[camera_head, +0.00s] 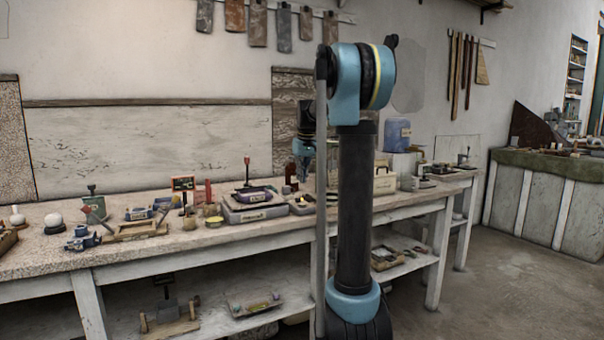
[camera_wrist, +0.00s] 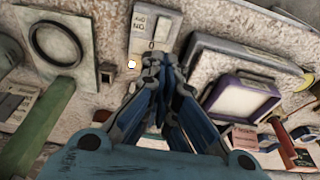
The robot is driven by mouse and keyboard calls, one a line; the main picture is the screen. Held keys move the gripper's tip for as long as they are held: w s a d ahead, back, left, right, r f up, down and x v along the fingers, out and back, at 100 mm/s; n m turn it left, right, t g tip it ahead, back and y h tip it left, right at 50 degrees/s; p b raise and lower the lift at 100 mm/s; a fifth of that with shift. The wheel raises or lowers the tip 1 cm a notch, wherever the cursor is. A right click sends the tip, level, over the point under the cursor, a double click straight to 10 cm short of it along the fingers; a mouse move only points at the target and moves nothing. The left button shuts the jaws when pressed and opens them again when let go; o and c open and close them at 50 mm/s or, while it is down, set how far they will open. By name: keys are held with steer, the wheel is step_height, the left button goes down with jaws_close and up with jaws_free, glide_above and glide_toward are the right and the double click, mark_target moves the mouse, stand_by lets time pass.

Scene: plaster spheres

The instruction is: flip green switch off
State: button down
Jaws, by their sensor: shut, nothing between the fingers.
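My gripper (camera_wrist: 157,65) is shut and empty, its fingertips together in the wrist view. They are at the lower end of a small pale panel (camera_wrist: 143,20) with printed marks; I cannot tell whether they touch it. A green bar (camera_wrist: 42,122) runs up from the lower left to a grey plate with a black ring (camera_wrist: 88,55). I cannot tell whether this bar is the green switch, nor its setting. In the head view my gripper (camera_head: 303,150) points down above the bench, partly hidden by my own arm. A greenish box with a lever (camera_head: 94,205) stands at left.
The long bench (camera_head: 30,262) carries several small devices. A red-handled item (camera_wrist: 284,138) is at lower right. A blue container (camera_head: 397,134) stands behind my arm's right side. Open floor (camera_head: 480,280) lies right.

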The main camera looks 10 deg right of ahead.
mark_target(301, 204)
steer(key=x, duration=0.5)
steer(key=s+x, duration=0.1)
steer(key=x, duration=0.1)
steer(key=shift+d+f, duration=0.2)
steer(key=shift+f, duration=0.7)
